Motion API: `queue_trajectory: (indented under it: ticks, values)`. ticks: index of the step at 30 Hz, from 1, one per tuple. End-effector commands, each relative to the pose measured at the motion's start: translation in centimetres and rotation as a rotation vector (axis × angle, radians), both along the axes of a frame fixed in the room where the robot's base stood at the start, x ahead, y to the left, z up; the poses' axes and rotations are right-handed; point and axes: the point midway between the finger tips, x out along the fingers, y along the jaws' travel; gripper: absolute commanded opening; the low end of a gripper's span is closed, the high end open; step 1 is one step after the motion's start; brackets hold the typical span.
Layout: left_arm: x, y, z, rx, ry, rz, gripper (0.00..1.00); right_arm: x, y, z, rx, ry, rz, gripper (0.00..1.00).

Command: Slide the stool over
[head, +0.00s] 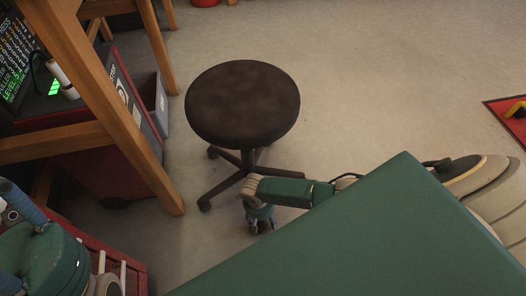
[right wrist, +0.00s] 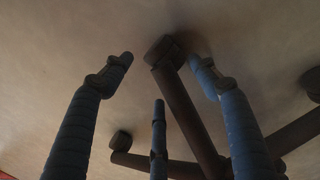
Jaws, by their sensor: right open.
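The stool (head: 243,103) stands upright on the floor in the middle of the head view. It has a round, dark brown seat and a dark base with spread legs on casters. My right gripper (head: 262,226) is low beside the base, pointing down at the floor. In the right wrist view its blue fingers (right wrist: 160,85) are spread open with nothing gripped. A stool leg (right wrist: 185,110) with its caster shows beyond and between them; contact cannot be told. My left gripper (head: 24,205) shows only partly at the lower left edge, and its fingers are unclear.
A wooden-legged table (head: 95,85) stands at the left, with a grey bin (head: 152,103) behind its front leg. A red crate (head: 115,262) is at the lower left. A red mat (head: 508,122) lies at the right edge. The floor behind and right of the stool is clear.

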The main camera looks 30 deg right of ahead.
Motion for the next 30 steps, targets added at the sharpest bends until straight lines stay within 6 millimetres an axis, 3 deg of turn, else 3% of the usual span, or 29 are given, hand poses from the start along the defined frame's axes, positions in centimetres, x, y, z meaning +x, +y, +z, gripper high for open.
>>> queue_trajectory:
  ticks: [5,18,24,30]
  values:
    - [0.1,-0.1,-0.1,0.002,0.004,-0.001,0.40,0.2,0.2,1.7,0.001,-0.002,0.000,0.60]
    - [0.1,-0.1,-0.2,0.004,0.005,-0.003,0.40,0.3,1.2,9.8,0.002,0.000,0.002,0.60]
    - [0.1,-0.1,-0.2,0.005,0.006,-0.003,0.40,0.2,1.4,11.5,0.001,0.002,0.003,0.60]
    - [0.1,-0.1,-0.2,0.005,0.006,-0.003,0.40,0.2,1.4,11.7,0.000,0.003,0.003,0.60]
